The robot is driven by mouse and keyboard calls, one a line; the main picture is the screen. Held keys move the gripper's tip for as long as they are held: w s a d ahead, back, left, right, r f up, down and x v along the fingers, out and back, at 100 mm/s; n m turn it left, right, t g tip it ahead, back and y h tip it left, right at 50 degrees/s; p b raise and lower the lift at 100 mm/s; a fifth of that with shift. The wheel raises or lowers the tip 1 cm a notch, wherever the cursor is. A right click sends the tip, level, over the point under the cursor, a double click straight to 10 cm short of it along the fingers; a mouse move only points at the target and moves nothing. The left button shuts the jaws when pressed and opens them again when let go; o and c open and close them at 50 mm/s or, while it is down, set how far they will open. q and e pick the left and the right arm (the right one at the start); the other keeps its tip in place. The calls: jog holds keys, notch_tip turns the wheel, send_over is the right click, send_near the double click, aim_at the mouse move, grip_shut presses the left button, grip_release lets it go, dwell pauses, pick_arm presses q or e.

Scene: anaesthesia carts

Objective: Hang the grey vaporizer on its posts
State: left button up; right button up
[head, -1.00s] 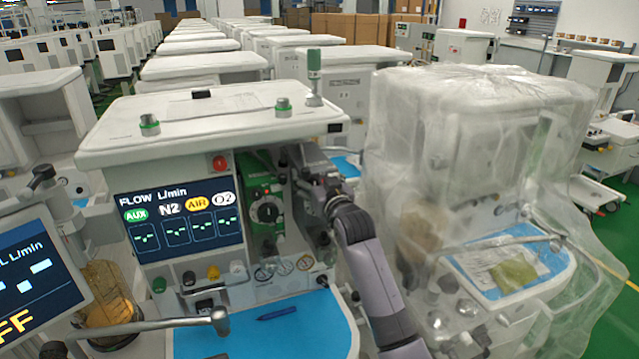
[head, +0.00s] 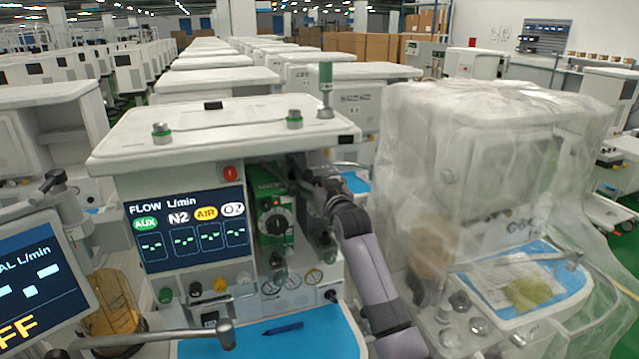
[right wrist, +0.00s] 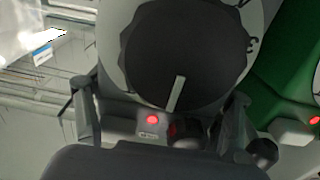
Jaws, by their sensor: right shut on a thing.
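The grey vaporizer fills the middle of the right wrist view, with a large black dial (right wrist: 183,50), a white pointer and a pale grey body (right wrist: 112,45). My right gripper (right wrist: 160,112) has one finger on each side of its lower front and is shut on it. In the head view my right gripper (head: 312,180) reaches into the bay right of the green vaporizer (head: 272,222). The grey vaporizer (head: 318,222) is mostly hidden there by my arm. The posts are hidden, so I cannot tell whether it touches them. My left gripper is not in view.
The cart has a flow screen (head: 190,228), a white top (head: 225,125) and a blue work surface (head: 310,340) with a blue pen (head: 283,328). A plastic-covered cart (head: 480,150) stands close on the right. The green vaporizer is close beside the grey one.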

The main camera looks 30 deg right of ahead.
jog(key=shift+s+r+p, duration=0.1)
jog(key=shift+r+p, duration=0.25)
jog(key=shift+p, duration=0.25)
dwell(1.7)
jog(key=shift+f+b, duration=0.75)
jog(key=shift+f, duration=0.5)
jog(key=o, duration=1.9)
jog(key=shift+o, duration=0.6)
jog(key=shift+f, duration=0.1)
jog(key=shift+v, duration=4.05)
jog(key=shift+f, duration=0.2)
